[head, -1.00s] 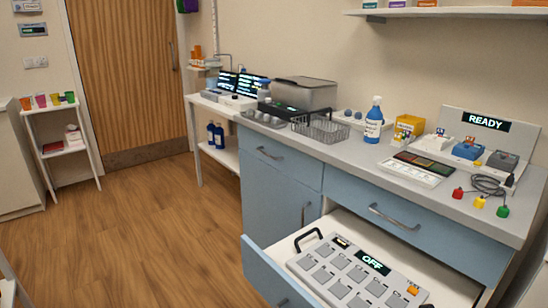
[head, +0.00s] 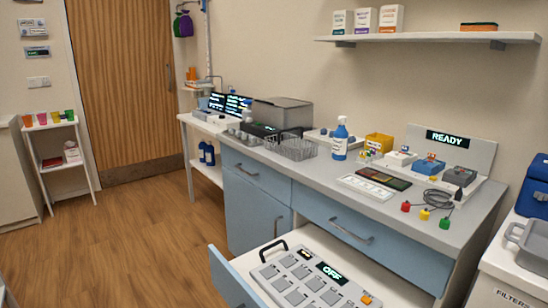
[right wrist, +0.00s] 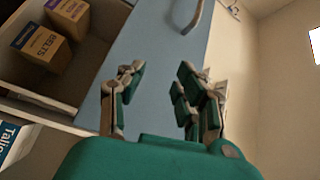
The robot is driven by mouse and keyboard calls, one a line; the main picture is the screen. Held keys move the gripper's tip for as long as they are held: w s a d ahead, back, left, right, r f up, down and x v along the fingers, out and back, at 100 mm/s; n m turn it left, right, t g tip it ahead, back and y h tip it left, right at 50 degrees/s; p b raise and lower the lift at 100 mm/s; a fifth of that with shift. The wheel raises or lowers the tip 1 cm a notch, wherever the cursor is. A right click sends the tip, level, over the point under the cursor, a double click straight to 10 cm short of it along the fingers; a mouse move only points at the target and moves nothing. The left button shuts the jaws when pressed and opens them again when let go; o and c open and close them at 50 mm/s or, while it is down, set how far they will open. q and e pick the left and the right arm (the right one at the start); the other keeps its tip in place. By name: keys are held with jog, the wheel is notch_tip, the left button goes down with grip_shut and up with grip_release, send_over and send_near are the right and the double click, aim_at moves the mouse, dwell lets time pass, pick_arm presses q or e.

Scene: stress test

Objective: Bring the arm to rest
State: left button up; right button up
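My right gripper (right wrist: 160,105) shows in the right wrist view with its green-padded fingers spread apart. Nothing is between the fingers. Behind them is a blue door or drawer front (right wrist: 150,50) with a metal handle. Neither gripper shows in the head view, and my left gripper is in no view.
In the head view an open drawer (head: 385,287) juts out from the blue cabinet, holding a grey keypad device (head: 305,280) reading OFF. The counter (head: 320,175) carries a spray bottle, a wire basket and a READY station. Boxes (right wrist: 42,45) stand on a shelf at the right wrist view's left.

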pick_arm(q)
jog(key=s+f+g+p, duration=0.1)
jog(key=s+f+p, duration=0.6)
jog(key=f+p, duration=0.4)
pick_arm(e)
jog(key=s+d+f+n+g+y, duration=0.2)
jog(key=s+f+n+g, duration=0.35)
jog(key=f, duration=0.25)
jog(key=s+d+f+n+g+y, duration=0.2)
jog(key=s+f+n+g, duration=0.25)
jog(key=f+n, duration=0.35)
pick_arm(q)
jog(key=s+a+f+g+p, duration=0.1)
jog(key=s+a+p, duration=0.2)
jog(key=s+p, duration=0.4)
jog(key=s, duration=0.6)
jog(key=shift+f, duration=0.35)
pick_arm(e)
jog(key=s+d+f+n+g+h, duration=0.1)
jog(key=s+d+f+n+g, duration=0.1)
jog(key=s+d, duration=0.5)
jog(key=s+d+f+n+g+h, duration=0.2)
jog(key=s+d+f+g, duration=0.3)
jog(key=s, duration=0.9)
jog(key=d, duration=0.3)
jog(key=shift+d+g, duration=0.15)
jog(key=shift+g, duration=0.25)
